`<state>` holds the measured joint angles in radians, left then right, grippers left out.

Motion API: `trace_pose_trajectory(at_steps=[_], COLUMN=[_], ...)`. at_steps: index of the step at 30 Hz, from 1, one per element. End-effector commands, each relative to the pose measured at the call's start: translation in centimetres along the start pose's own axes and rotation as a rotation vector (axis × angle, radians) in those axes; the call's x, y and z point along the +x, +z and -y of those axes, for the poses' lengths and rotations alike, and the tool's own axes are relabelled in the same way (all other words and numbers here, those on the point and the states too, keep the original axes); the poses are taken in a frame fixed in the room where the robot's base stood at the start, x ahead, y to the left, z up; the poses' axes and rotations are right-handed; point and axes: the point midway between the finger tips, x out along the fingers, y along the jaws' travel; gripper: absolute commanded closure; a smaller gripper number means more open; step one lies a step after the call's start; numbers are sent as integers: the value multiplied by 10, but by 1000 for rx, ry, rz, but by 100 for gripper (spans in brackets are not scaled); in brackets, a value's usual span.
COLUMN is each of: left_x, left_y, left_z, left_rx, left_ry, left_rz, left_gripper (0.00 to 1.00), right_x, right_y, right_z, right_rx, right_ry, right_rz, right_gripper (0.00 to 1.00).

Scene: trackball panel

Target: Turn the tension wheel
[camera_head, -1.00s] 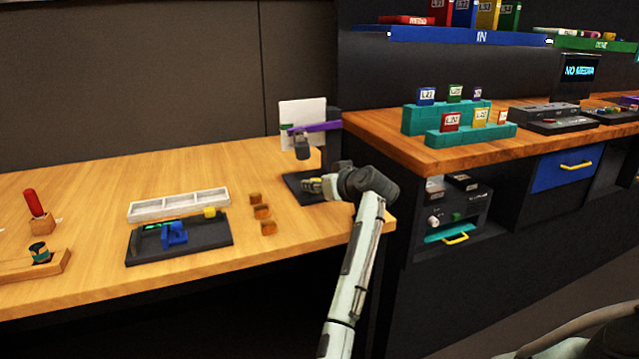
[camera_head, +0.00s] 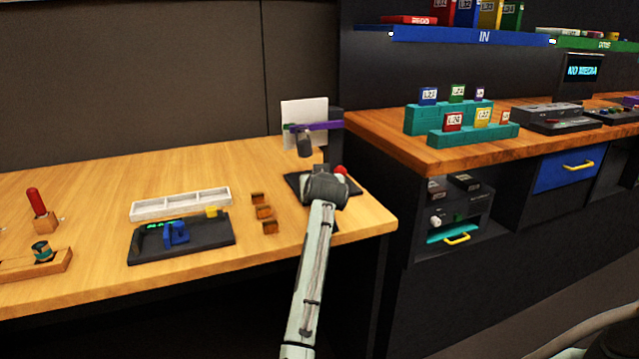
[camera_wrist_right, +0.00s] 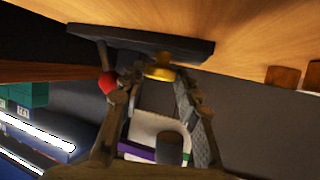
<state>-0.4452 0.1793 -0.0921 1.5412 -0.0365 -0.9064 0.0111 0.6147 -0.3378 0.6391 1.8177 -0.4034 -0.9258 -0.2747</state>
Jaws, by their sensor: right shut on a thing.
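In the right wrist view the tension wheel looks to be a small golden disc (camera_wrist_right: 160,73) on the dark base plate (camera_wrist_right: 140,40). My right gripper (camera_wrist_right: 158,88) has a finger on each side of it and is shut on it; the exact contact is hard to see. In the head view the right arm comes up from below and its wrist and gripper (camera_head: 325,182) are over the dark base (camera_head: 293,181) near the table's right end. The wheel is hidden there behind the wrist. My left gripper is not in view.
A red knob (camera_head: 340,170) stands right beside my gripper. A post with a grey head (camera_head: 304,144), a purple bar (camera_head: 325,126) and a white panel (camera_head: 303,110) stand behind. Small wooden blocks (camera_head: 264,212) and a black tray (camera_head: 205,240) lie to the left.

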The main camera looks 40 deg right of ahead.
Motion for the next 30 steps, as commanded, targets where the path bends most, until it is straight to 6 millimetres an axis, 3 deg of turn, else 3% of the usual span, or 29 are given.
trace_pose_trajectory(at_steps=[10, 11, 13, 23, 30], left_x=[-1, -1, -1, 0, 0], left_y=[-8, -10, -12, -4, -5], left_z=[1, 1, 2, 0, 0], left_rx=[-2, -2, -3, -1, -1], left_ry=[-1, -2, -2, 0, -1], left_rz=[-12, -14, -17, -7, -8], left_gripper=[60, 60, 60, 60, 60], right_x=[0, 0, 0, -3, -40], right_y=[2, 2, 2, 1, 1], right_z=[0, 0, 0, 0, 0], right_rx=[3, 3, 3, 3, 3], right_ry=[12, 12, 12, 11, 13], right_rz=[3, 3, 3, 1, 0], right_gripper=[97, 67, 60, 60, 60])
